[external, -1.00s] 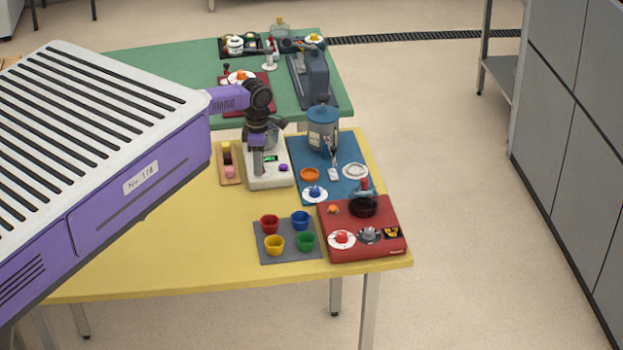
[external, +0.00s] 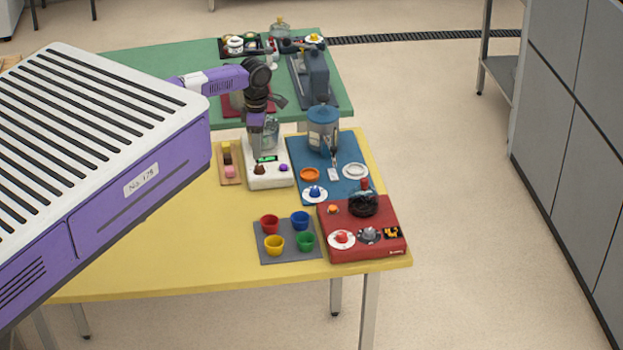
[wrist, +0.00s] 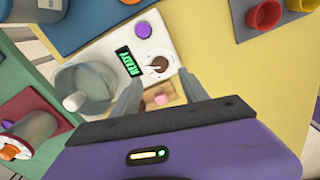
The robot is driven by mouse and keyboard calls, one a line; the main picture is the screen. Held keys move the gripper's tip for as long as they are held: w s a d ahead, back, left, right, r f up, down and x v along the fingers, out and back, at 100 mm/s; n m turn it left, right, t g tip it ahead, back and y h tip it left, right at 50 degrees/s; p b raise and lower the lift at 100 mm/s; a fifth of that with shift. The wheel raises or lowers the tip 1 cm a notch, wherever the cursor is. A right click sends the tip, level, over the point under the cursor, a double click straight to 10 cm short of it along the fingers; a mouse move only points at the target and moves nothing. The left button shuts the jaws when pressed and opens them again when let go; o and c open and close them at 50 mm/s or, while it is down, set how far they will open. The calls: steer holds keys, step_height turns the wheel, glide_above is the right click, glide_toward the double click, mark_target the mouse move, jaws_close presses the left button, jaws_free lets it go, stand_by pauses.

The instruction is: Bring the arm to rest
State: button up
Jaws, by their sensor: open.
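My gripper (external: 256,152) hangs from my purple arm, fingers down, above the white machine (external: 284,180) on the yellow table. In the wrist view my gripper (wrist: 158,92) has its two grey fingers apart with nothing held between them. The white machine also shows there (wrist: 180,62), with a green display (wrist: 129,63) reading "READY", a purple button (wrist: 143,29) and a brown knob (wrist: 158,64). The fingertips look close to the machine's edge; their height above it cannot be told.
A clear jar (wrist: 84,90) stands on the machine beside my gripper. A wooden tray (external: 231,181) lies at its left. A blue mat (external: 335,185), a red unit (external: 340,250) and a grey mat with cups (external: 262,253) lie to the right and front. The yellow table's front left is clear.

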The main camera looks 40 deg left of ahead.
steer(key=shift+r, duration=0.5)
